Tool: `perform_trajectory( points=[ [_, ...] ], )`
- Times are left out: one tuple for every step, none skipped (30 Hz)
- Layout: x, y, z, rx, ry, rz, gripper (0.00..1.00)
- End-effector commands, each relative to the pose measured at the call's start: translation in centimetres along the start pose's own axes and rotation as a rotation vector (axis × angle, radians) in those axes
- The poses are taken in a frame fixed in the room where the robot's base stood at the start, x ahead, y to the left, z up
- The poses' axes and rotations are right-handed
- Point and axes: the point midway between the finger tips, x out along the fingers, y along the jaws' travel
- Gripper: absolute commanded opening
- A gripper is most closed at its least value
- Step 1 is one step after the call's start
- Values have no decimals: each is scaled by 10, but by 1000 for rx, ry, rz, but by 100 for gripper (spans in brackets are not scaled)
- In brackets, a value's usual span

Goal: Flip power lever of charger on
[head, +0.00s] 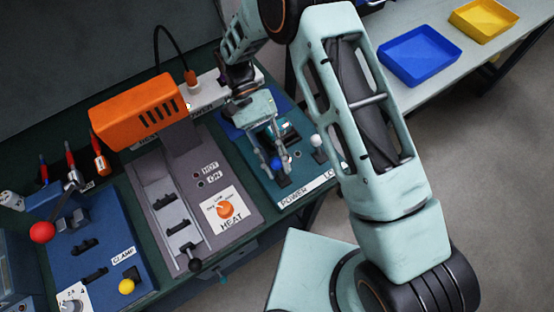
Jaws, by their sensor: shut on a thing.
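The charger is a teal panel (299,182) at the right end of the bench, with a label (296,195) reading "POWER" along its front edge. A lever with a blue ball knob (276,164) stands on it above that label. My gripper (278,160) reaches down from above and is shut on the blue knob, with its fingers either side. A second lever with a white knob (316,141) stands just to the right, apart from my fingers. My fingers partly hide the blue lever, so its exact tilt is hard to tell.
An orange heater (138,112) stands left of the charger, over a grey panel marked "HEAT" (232,225). A blue panel (85,258) marked "CLAMP" is farther left. Blue (419,55) and yellow (483,19) trays rest on a separate table at upper right. My arm covers the charger's right side.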

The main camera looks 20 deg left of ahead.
Motion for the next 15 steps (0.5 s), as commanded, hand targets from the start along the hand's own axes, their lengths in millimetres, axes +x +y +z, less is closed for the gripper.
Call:
perform_trajectory(
  points=[
    [0,-1,-1,2,-2,1,0],
    [0,-1,-1,3,-4,2,0],
    [0,-1,-1,3,-7,4,0],
    [0,-1,-1,3,-8,4,0],
    [0,-1,0,3,-9,5,0],
    [0,-1,0,3,-10,5,0],
    [0,0,0,3,-10,6,0],
    [0,0,0,3,-11,6,0],
    [0,0,0,2,-11,6,0],
    [0,0,0,2,-11,6,0],
    [0,-1,0,2,-11,5,0],
    [0,-1,0,2,-11,5,0],
    [0,-1,0,2,-11,5,0],
    [0,-1,0,2,-11,5,0],
    [0,-1,0,2,-11,5,25]
  ],
)
